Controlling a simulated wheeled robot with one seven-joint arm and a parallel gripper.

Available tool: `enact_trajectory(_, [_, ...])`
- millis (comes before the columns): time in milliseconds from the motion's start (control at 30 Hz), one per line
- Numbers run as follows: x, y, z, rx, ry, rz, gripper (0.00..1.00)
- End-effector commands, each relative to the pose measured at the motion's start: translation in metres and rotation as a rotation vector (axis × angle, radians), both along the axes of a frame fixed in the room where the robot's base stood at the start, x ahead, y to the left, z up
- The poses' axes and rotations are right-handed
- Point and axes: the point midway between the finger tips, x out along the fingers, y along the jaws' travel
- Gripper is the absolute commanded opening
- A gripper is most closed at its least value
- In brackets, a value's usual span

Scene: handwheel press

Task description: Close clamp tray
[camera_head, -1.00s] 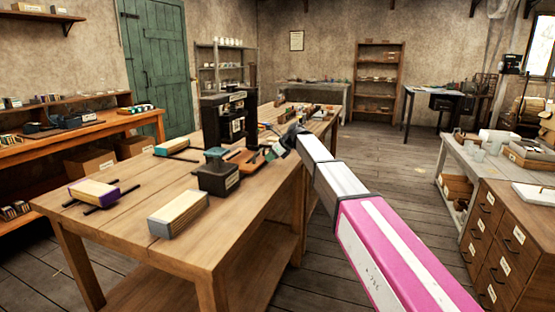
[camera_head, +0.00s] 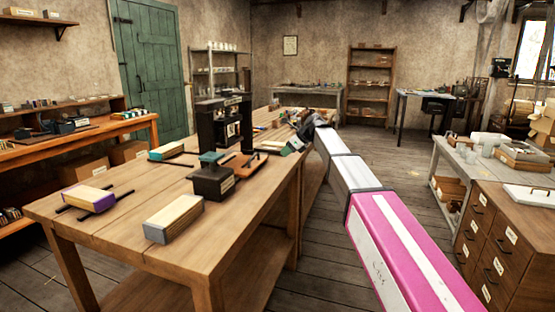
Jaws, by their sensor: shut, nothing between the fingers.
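The black press (camera_head: 222,122) stands on the wooden workbench (camera_head: 130,222). At its foot lies a low brown tray-like piece with dark bars (camera_head: 243,161), which I take for the clamp tray. It is small, and I cannot tell how far out it sits. My gripper (camera_head: 297,143) is at the far end of my white and pink arm, over the bench's right edge, to the right of that piece. It is shut and looks empty. I cannot tell whether it touches anything. My arm's end hides part of the bench behind it.
A dark block with a green top (camera_head: 212,178) stands in front of the press. Pale blocks, one with a grey end (camera_head: 174,219) and one with a purple end (camera_head: 88,198), lie nearer. Small items crowd the bench's far end. A drawer cabinet (camera_head: 505,240) stands right; the floor between is open.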

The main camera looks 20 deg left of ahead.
Motion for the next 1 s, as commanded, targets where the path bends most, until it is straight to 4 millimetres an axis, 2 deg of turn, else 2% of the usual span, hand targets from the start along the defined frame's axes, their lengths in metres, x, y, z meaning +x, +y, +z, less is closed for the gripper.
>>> enact_trajectory(133, [-0.001, -0.010, 0.011, 0.001, -0.001, 0.000, 0.00])
enact_trajectory(233, [-0.001, -0.012, 0.015, -0.005, -0.009, 0.011, 0.33])
enact_trajectory(267, [-0.001, -0.011, 0.016, -0.011, -0.018, 0.023, 0.38])
enact_trajectory(367, [0.001, -0.001, 0.020, -0.050, -0.076, 0.099, 0.38])
enact_trajectory(467, [0.001, 0.017, 0.026, -0.120, -0.178, 0.245, 0.38])
enact_trajectory(800, [-0.004, 0.086, 0.065, -0.404, -0.564, 0.963, 0.38])
enact_trajectory(1000, [-0.010, 0.111, 0.087, -0.495, -0.680, 1.289, 0.38])
